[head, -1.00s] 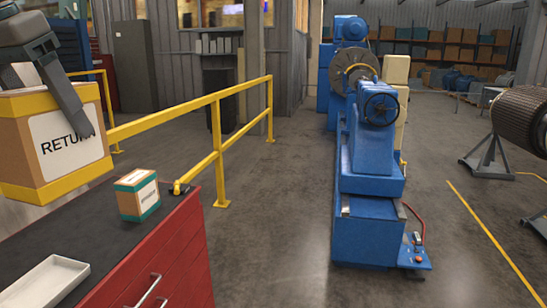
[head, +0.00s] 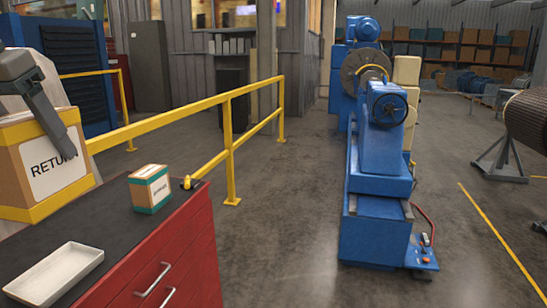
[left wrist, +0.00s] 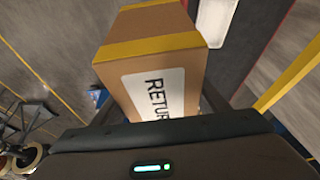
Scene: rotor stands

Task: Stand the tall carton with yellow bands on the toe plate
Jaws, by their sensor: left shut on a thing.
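The tall carton with yellow bands (head: 14,176) is brown cardboard with a white label that reads "RETU…". It is at the left edge of the head view, partly cut off, and it fills the middle of the left wrist view (left wrist: 187,72). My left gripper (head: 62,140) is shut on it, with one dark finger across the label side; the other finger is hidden. The carton looks about upright and held up, over or beside the left part of the bench. I cannot make out a toe plate in either view. My right gripper is not in view.
A red cabinet with a dark top (head: 110,235) stands at front left. On it are a small teal-banded carton (head: 150,188) and a white tray (head: 55,273). A yellow railing (head: 229,150) runs behind it. A blue machine (head: 375,200) stands right of centre, with open floor between.

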